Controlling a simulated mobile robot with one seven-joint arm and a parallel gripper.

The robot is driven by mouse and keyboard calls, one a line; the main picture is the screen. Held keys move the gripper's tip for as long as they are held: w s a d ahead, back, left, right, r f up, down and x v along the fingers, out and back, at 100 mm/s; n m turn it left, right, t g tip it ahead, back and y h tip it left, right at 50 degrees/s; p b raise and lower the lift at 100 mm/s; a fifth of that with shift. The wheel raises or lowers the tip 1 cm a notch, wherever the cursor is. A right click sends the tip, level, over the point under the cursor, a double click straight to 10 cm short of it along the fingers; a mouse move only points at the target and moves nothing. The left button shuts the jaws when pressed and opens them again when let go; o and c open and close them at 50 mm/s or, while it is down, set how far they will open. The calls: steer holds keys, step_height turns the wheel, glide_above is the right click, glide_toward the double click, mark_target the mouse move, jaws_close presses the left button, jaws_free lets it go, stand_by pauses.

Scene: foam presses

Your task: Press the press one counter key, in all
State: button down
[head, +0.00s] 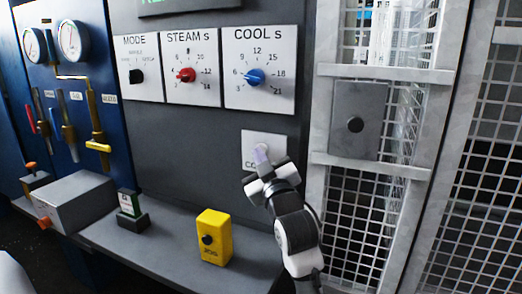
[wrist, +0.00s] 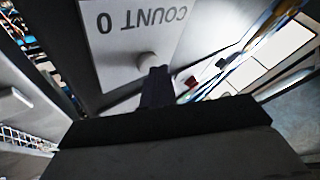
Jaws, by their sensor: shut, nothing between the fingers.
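The counter plate (head: 250,138) is a white square low on the dark panel, below the COOL dial. In the wrist view the plate (wrist: 120,35) appears upside down and reads COUNT 0. A pale round key (wrist: 146,61) stands out from it near its edge. My gripper (head: 262,154) is shut and empty, its fingertips in front of the plate and hiding part of its lettering. In the wrist view my gripper's dark fingertips (wrist: 157,72) are right beside the key. I cannot tell whether they touch it.
Above are the MODE knob (head: 136,76), red STEAM knob (head: 186,75) and blue COOL knob (head: 255,76). A mesh cage (head: 355,215) is close on the right.

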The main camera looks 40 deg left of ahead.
steer(key=shift+s+d, duration=0.1)
steer(key=shift+s, duration=0.4)
steer(key=shift+s+d, duration=0.2)
steer(key=shift+s, duration=0.6)
steer(key=shift+s+d, duration=0.2)
steer(key=shift+s, duration=0.65)
steer(key=shift+s+d, duration=0.2)
steer(key=shift+s, duration=0.6)
